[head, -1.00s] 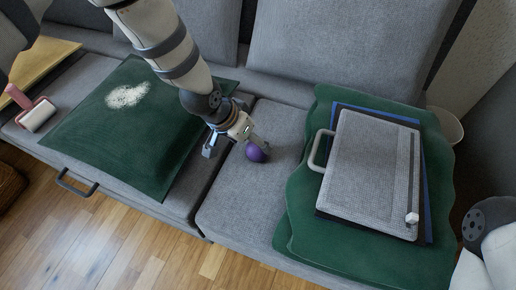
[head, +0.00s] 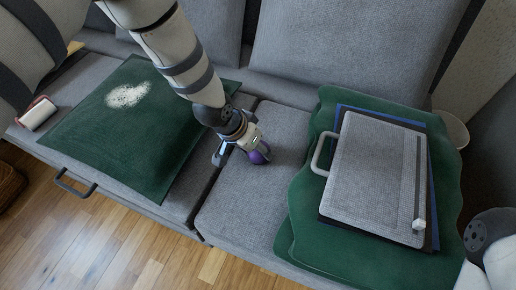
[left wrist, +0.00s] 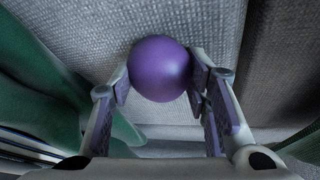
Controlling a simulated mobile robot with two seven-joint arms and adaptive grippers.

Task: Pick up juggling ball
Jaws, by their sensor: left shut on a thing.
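The juggling ball is a small purple ball (head: 258,157) over the grey sofa seat, between the two green pillows. My left gripper (head: 242,150) is at the ball in the head view and partly covers it. In the left wrist view the ball (left wrist: 160,68) sits between the fingertips of my left gripper (left wrist: 160,84), which is shut on it. I cannot tell whether the ball still touches the seat. My right gripper is not in view; only part of my right arm shows at the lower right.
The grey sofa (head: 230,205) carries a green pillow (head: 105,140) with a white patch at left. At right, a grey textured case (head: 375,170) lies on dark and blue flat things over a green pillow (head: 330,245). A lint roller (head: 38,113) lies far left.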

